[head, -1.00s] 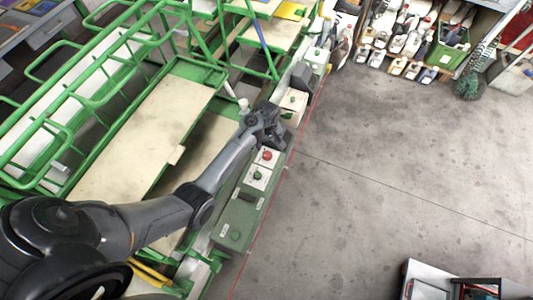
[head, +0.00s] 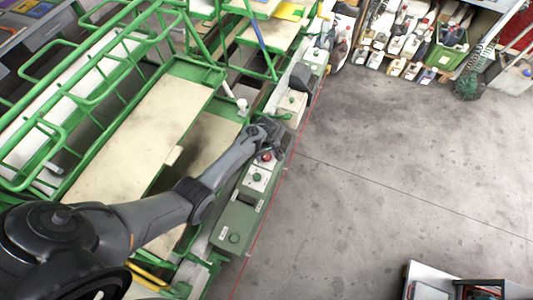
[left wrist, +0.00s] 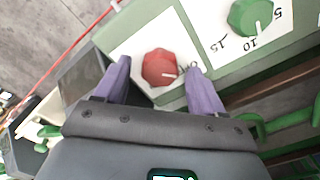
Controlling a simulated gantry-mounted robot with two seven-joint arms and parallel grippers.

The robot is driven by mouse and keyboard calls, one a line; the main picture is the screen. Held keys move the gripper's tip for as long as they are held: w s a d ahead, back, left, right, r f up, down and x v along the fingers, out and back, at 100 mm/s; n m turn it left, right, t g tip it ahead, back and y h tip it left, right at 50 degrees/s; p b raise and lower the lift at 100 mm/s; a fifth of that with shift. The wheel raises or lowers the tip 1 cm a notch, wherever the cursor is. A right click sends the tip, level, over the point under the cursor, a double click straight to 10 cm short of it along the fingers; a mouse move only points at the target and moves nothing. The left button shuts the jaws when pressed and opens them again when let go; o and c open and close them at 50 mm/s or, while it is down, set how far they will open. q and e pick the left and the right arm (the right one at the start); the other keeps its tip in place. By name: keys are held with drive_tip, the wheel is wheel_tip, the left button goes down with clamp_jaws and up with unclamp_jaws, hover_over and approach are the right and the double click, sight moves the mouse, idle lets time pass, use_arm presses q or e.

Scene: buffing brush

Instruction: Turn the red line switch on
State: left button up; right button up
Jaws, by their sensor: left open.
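The red line switch (left wrist: 160,68) is a round red knob with a white pointer mark on a white plate. It sits between the two purple fingertips of my left gripper (left wrist: 157,72) in the left wrist view. The fingers stand apart, one on each side of the knob; I cannot tell whether they touch it. In the head view the red switch (head: 266,157) shows just beside my left gripper (head: 272,142). A green knob (left wrist: 251,17) with numbers around it sits to the right in the wrist view. My right gripper is not in view.
The switches are on a long green control box (head: 236,218) along the green metal frame (head: 200,68). A beige box (head: 291,106) is farther along. Open grey floor (head: 400,170) lies to the right, with a cart (head: 430,283) at bottom right.

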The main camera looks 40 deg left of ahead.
use_arm(q)
drive_tip(key=c, duration=1.1)
drive_tip(key=shift+o, duration=0.2)
drive_tip(key=shift+r, duration=0.1)
drive_tip(key=m+p, duration=0.2)
drive_tip(key=m, duration=0.1)
drive_tip(key=shift+m, duration=0.3)
drive_tip(key=m+p, duration=0.1)
drive_tip(key=m, duration=0.3)
drive_tip(key=shift+m, duration=0.3)
drive_tip(key=m, duration=0.5)
drive_tip(key=shift+w+p, duration=0.1)
drive_tip(key=shift+p, duration=0.2)
drive_tip(key=shift+d+m, duration=0.1)
drive_tip(key=shift+m, duration=2.3)
drive_tip(key=o, duration=1.1)
drive_tip(key=shift+c, duration=0.2)
